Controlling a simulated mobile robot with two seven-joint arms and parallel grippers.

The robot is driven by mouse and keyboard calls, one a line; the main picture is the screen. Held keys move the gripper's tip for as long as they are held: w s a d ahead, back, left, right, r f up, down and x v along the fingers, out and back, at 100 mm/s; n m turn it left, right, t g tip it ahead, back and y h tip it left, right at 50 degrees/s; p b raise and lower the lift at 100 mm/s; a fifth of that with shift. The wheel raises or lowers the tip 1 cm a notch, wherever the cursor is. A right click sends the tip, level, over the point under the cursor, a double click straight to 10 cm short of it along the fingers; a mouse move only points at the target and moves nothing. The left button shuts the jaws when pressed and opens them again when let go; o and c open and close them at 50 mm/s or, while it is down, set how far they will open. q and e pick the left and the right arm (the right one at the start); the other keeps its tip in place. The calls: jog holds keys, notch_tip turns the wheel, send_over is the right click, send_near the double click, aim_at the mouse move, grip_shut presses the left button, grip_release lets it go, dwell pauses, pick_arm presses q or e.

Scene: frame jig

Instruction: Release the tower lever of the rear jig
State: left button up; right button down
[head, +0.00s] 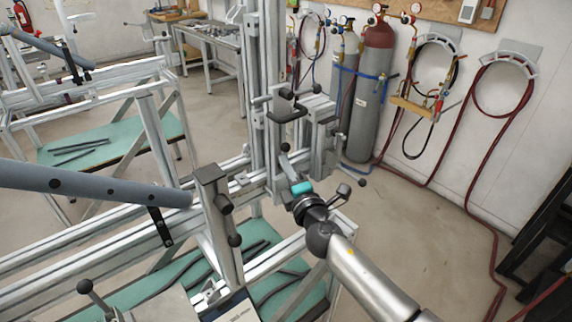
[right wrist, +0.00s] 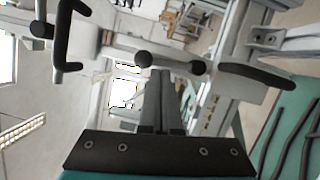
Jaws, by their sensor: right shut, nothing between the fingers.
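An aluminium jig tower (head: 262,110) stands at the end of the near jig rail. It carries black-handled levers, among them an upper lever (head: 287,95) and a lower ball-ended one (head: 285,148). My right gripper (head: 290,178) is at the tower's lower part, shut and empty. In the right wrist view its fingers (right wrist: 161,95) point at the tower, just below a ball-ended lever (right wrist: 142,59); contact cannot be told. A black handle (right wrist: 258,77) is to their right and a bent black handle (right wrist: 72,35) to the upper left. My left gripper is out of view.
A blue-grey tube (head: 100,187) lies along the near jig, ending at a post (head: 216,215). Another jig (head: 90,95) stands behind at left. Gas cylinders (head: 366,100) and hoses line the wall. The floor right of the tower is clear.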

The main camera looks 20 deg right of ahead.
jog(key=shift+d, duration=0.1)
jog(key=shift+w+d+r+m+p, duration=0.3)
jog(key=shift+d+r+m+p, duration=0.1)
jog(key=shift+m+p, duration=0.1)
jog(key=shift+d+m+p, duration=0.15)
jog(key=shift+m+p, duration=0.15)
jog(key=shift+m, duration=0.1)
jog(key=shift+d, duration=0.1)
